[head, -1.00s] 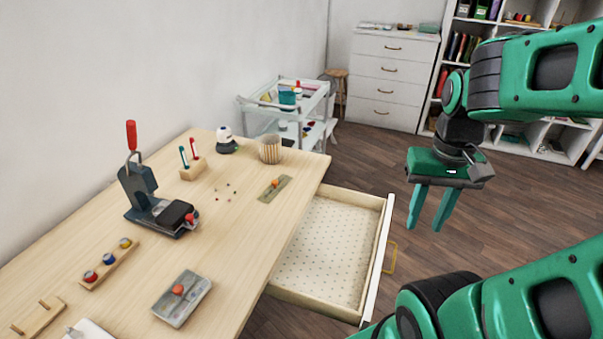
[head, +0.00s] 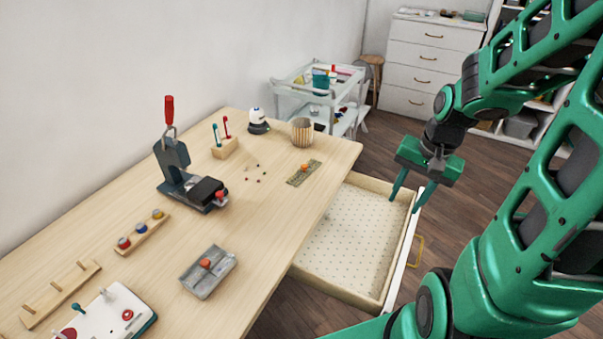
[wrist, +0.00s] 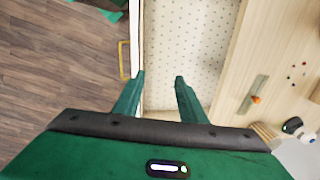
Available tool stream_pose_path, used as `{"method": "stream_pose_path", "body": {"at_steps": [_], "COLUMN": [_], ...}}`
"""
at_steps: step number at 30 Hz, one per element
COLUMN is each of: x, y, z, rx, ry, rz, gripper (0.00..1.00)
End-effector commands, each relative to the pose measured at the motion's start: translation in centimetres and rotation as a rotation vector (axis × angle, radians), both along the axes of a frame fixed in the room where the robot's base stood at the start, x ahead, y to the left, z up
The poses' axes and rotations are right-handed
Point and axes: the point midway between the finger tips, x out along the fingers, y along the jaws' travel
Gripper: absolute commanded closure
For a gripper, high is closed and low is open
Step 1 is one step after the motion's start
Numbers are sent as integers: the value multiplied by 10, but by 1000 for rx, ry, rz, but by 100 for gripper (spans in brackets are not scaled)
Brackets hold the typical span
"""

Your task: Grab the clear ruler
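The clear ruler (head: 296,179) is a flat, greenish see-through strip with an orange knob on it. It lies on the wooden table near the right edge, in front of the striped cup. In the wrist view the ruler (wrist: 251,101) is right of my fingers, past the drawer. My gripper (head: 405,203) is open and empty, pointing down above the open drawer's right edge, apart from the ruler. Its two spread fingers also show in the wrist view (wrist: 160,76).
The open, empty drawer (head: 350,240) has a dotted lining and lies between my gripper and the table (head: 262,225). A striped cup (head: 302,132) stands behind the ruler.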

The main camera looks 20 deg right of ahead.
Motion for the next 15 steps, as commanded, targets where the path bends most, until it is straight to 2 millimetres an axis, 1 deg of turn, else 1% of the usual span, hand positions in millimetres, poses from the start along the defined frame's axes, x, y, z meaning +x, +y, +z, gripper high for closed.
{"method": "stream_pose_path", "body": {"at_steps": [1,6,10,15], "x": [12,58,90,132], "y": [5,30,53,82], "z": [-14,-51,-72,-88], "rx": [38,196,350,593], "ry": [-6,-57,-85,-103], "rz": [-48,-227,-389,-636], "gripper": [62,62,62,62]}}
